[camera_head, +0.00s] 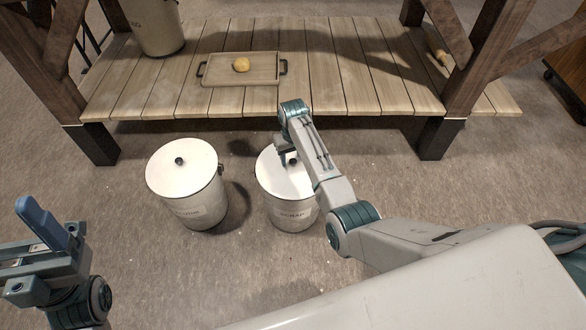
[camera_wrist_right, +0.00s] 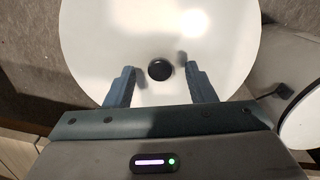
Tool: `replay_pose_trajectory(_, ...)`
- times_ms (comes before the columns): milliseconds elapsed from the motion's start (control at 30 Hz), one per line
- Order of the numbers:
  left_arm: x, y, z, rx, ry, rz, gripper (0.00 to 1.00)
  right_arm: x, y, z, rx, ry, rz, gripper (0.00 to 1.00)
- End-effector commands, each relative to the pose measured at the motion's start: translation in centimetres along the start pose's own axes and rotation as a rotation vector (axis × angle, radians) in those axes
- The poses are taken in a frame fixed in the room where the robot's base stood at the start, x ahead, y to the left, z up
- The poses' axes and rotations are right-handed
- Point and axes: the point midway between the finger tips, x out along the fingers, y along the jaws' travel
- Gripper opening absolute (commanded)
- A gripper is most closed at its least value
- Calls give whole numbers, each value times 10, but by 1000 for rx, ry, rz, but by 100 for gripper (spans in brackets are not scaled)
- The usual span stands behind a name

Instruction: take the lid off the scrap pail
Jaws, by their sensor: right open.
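The scrap pail (camera_head: 291,215), white with faint lettering on its side, stands on the floor right of another pail. Its round white lid (camera_head: 268,173) is on it, with a black knob (camera_head: 292,161) in the middle. My right gripper (camera_head: 286,153) is over the lid, partly hidden by its own arm in the head view. In the right wrist view the open fingers (camera_wrist_right: 160,72) stand on either side of the knob (camera_wrist_right: 159,70), with a gap on both sides. My left gripper (camera_head: 45,225) is at the lower left, far from the pails; its jaw opening is unclear.
A second lidded white pail (camera_head: 187,190) stands close to the left. Behind is a low slatted wooden shelf (camera_head: 340,65) between dark posts, bearing a tray (camera_head: 215,75) with a yellowish round item (camera_head: 241,64) and a metal bin (camera_head: 157,27). Floor in front is clear.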

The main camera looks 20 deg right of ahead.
Motion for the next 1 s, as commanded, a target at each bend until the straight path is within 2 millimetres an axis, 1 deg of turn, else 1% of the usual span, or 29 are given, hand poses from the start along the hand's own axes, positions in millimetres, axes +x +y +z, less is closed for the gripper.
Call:
replay_pose_trajectory(33,-5,0,1,1,7,-3,69,12,0,0,0,-2,0,50)
replay_pose_trajectory(100,-5,0,1,2,12,-5,69,18,0,0,0,-1,0,50)
replay_pose_trajectory(200,-4,0,1,2,16,-6,69,21,0,0,0,0,0,50)
replay_pose_trajectory(400,-3,0,1,2,15,-7,69,21,0,0,0,0,0,50)
replay_pose_trajectory(433,-3,0,1,2,15,-7,69,21,0,0,0,0,0,48)
replay_pose_trajectory(567,-3,0,1,2,15,-6,69,21,0,0,0,0,0,22)
replay_pose_trajectory(600,-3,0,1,2,15,-6,69,21,0,0,0,0,0,15)
replay_pose_trajectory(667,-3,0,1,2,15,-6,69,21,0,0,0,0,0,3)
replay_pose_trajectory(700,-3,0,1,2,15,-6,69,21,0,0,0,0,0,0)
replay_pose_trajectory(1000,-1,0,1,2,14,-6,69,18,0,0,0,1,0,0)
